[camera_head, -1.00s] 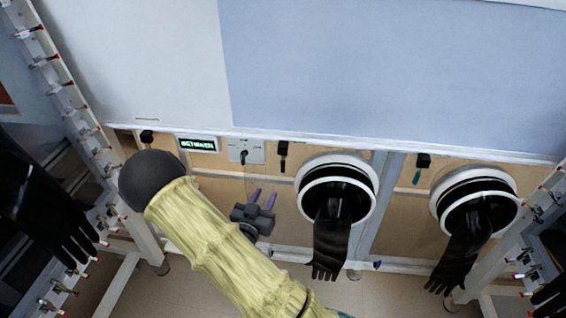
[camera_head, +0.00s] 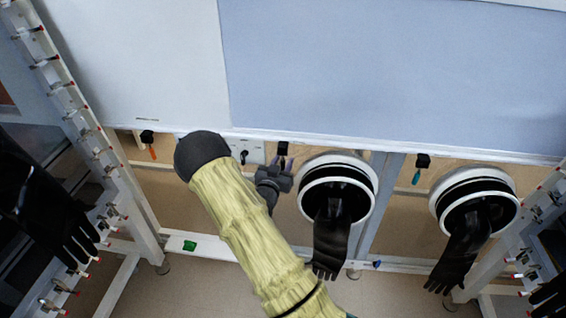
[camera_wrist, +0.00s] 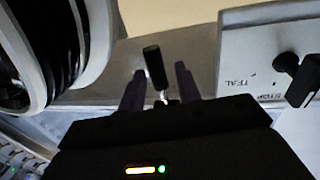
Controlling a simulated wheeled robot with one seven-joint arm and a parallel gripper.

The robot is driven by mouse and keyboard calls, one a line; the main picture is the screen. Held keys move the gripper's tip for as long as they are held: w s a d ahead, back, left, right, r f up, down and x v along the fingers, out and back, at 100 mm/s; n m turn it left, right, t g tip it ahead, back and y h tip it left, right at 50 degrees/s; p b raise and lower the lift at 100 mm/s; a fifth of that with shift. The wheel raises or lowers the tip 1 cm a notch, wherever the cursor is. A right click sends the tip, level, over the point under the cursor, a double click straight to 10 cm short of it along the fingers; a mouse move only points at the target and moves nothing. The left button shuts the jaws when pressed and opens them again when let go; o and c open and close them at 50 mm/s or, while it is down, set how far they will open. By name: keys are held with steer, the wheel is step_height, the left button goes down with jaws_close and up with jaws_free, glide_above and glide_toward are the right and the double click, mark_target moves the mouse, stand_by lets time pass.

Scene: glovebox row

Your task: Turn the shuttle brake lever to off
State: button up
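A small lever with a black handle (camera_wrist: 154,66) stands between the two fingers of my gripper (camera_wrist: 161,82) in the wrist view, slightly tilted. The fingers are apart, with a gap to the handle on both sides. In the head view, my gripper (camera_head: 284,163) is at the panel just under the lever's dark mount (camera_head: 283,148), and the handle is mostly hidden there. I see no label on this lever.
A glove port (camera_head: 303,200) with a hanging black glove (camera_head: 330,235) is close right of my gripper. Similar levers have orange (camera_head: 153,153) and teal (camera_head: 416,177) handles. A green object (camera_head: 189,245) lies on the lower rail. My arm hides the display.

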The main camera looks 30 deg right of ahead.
steer(key=shift+w+d, duration=0.15)
steer(key=shift+c, duration=0.4)
jaws_close()
